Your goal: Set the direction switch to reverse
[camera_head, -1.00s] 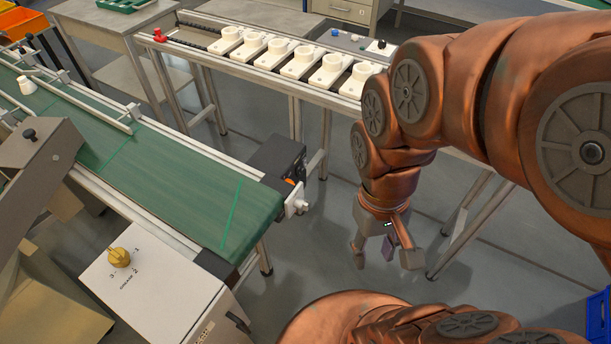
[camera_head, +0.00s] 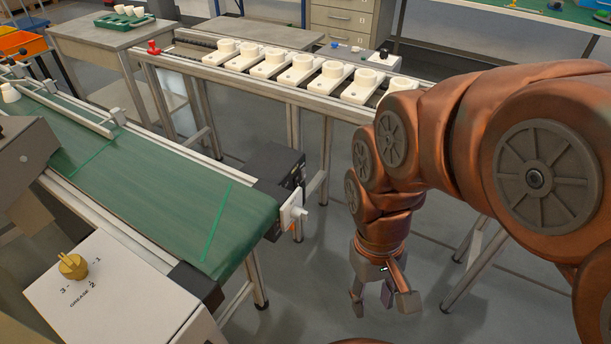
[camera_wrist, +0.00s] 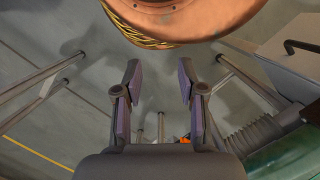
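No switch here carries a readable direction or reverse label. A white switch-like knob (camera_head: 299,212) sticks out from a pale plate on the dark box (camera_head: 272,170) at the near end of the green conveyor; its setting is too small to read. A yellow rotary knob (camera_head: 72,266) sits on a white box (camera_head: 115,305) marked GREASE with 1, 2, 3. My gripper (camera_head: 383,300) hangs over the floor, right of and lower in the picture than the white knob, touching nothing. In the wrist view my gripper (camera_wrist: 158,100) has its fingers apart and nothing between them.
The green conveyor (camera_head: 150,200) fills the left. Bare grey floor (camera_head: 320,255) lies between the conveyor end and my gripper.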

